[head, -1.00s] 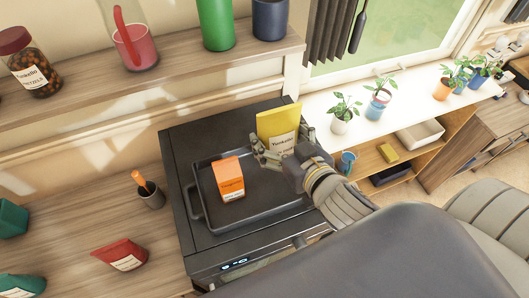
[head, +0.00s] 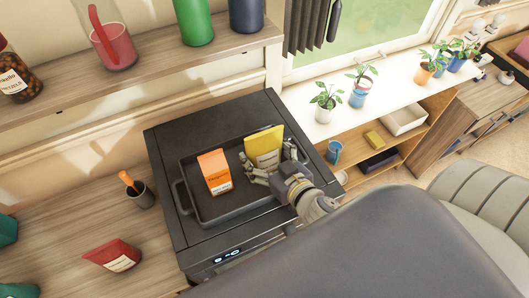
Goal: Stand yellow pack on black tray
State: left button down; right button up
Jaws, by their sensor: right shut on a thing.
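The yellow pack (head: 265,147) stands upright at the right side of the black tray (head: 224,212), over the tray's floor. I cannot tell whether its base touches the tray. My right gripper (head: 268,170) is shut on the lower part of the yellow pack, and its fingers hide the pack's bottom edge. An orange pack (head: 214,172) stands upright in the tray to the left of the yellow pack, with a gap between them. My left gripper is not in view.
The tray rests on a black stove top (head: 172,138). A red pack (head: 112,255) and a dark cup with an orange-handled tool (head: 141,193) are on the wooden counter at left. A shelf above holds a green container (head: 194,20) and jars.

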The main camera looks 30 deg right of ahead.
jog(key=o, duration=1.1)
jog(key=shift+f, duration=0.1)
jog(key=shift+s, duration=0.5)
jog(key=b+v, duration=0.3)
jog(key=v, duration=0.4)
jog(key=shift+s, duration=0.2)
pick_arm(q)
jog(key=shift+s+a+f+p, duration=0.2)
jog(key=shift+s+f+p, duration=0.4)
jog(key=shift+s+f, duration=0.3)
pick_arm(e)
jog(key=shift+r+v, duration=0.15)
jog(key=shift+v, duration=0.75)
jog(key=shift+r+v, duration=0.2)
jog(key=shift+v, duration=0.75)
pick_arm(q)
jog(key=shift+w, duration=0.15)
pick_arm(e)
jog(key=shift+w, duration=0.1)
